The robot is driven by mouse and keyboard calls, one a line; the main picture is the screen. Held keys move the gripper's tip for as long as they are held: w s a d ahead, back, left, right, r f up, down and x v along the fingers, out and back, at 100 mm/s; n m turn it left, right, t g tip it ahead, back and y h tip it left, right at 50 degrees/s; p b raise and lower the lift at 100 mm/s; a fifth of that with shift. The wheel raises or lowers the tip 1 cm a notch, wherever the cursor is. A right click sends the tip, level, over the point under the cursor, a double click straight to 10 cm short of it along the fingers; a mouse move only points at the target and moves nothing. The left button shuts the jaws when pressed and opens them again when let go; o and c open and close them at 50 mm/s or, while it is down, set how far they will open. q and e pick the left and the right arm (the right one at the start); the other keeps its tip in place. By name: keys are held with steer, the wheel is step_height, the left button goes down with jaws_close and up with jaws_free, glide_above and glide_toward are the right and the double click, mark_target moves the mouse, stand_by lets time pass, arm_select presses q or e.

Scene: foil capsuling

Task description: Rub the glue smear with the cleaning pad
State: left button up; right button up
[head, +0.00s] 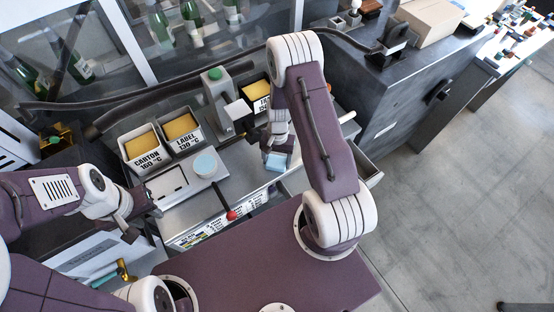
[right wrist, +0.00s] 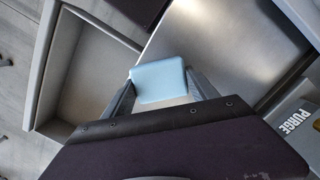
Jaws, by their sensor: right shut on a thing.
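The cleaning pad is a light blue block (head: 277,161) in the head view. It also shows in the right wrist view (right wrist: 160,81). My right gripper (head: 279,149) is shut on it, one finger at each side, above the right part of the grey metal worktop (head: 240,160). I cannot tell whether the pad touches the surface. I cannot make out the glue smear in either view; the pad or arm may hide it. My left gripper (head: 143,220) looks open and empty at the left front edge of the worktop.
Bins marked CARTON (head: 145,164) and LABEL (head: 189,145) hold yellow blocks behind the worktop. A grey post with a green top (head: 216,90) stands nearby. A round pale blue-topped pot (head: 205,165) sits left of the pad. An open drawer (right wrist: 80,65) lies beside the surface.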

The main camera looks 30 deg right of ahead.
steer(key=shift+r+p, duration=1.95)
steer(key=shift+r, duration=0.7)
step_height(320, 180, up, 3)
steer(key=p, duration=0.3)
steer(key=shift+r, duration=0.15)
steer(key=shift+w, duration=0.1)
